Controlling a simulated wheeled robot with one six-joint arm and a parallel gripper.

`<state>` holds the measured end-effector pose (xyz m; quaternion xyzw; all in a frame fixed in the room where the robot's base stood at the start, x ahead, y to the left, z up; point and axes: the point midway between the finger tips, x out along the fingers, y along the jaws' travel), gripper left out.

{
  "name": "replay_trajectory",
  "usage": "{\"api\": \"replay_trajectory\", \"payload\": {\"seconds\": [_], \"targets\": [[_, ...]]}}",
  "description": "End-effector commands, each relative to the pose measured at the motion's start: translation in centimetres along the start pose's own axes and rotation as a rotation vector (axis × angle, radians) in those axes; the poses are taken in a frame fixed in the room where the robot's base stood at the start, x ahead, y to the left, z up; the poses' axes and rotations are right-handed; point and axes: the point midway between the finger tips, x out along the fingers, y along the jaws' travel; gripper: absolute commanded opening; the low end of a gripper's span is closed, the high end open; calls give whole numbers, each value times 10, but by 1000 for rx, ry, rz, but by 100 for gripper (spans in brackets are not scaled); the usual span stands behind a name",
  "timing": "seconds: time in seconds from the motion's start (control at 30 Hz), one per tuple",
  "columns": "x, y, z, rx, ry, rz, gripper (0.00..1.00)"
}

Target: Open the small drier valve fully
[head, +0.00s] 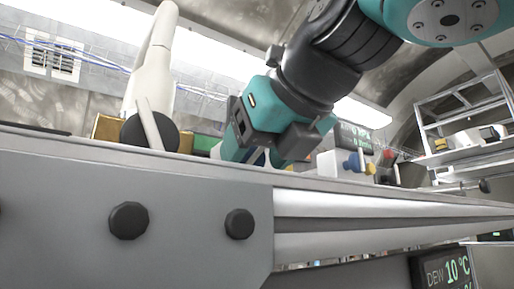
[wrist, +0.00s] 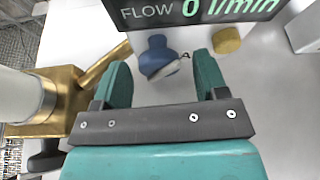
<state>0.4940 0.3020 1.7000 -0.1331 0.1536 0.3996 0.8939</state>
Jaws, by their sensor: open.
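My gripper (wrist: 160,76) is open and empty, with its two green fingers apart. Beyond the fingertips and between them in the wrist view is a small blue valve-like part (wrist: 156,55) with a thin light lever or pin on its right. No label shows on it, so I cannot tell for sure that it is the small drier valve. The fingers do not visibly touch it. In the head view my gripper (head: 262,155) points down behind the bench edge, and its fingertips are partly hidden.
A flow display (wrist: 200,8) reads 0 l/min. A yellow knob (wrist: 227,40) lies right of the blue part. A brass block (wrist: 62,100) with a thick white pipe stands close on the left. In the head view, a white box (head: 328,163) stands right of my gripper.

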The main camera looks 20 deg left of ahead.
Motion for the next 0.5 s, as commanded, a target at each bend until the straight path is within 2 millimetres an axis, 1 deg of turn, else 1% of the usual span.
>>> {"api": "replay_trajectory", "payload": {"seconds": [0.1,0.37,0.4,0.47,0.5], "targets": [[6,0,0,0,0,0,67],[6,0,0,0,-1,0,67],[6,0,0,0,-1,0,57],[6,0,0,0,-1,0,44],[6,0,0,0,-1,0,34]]}}
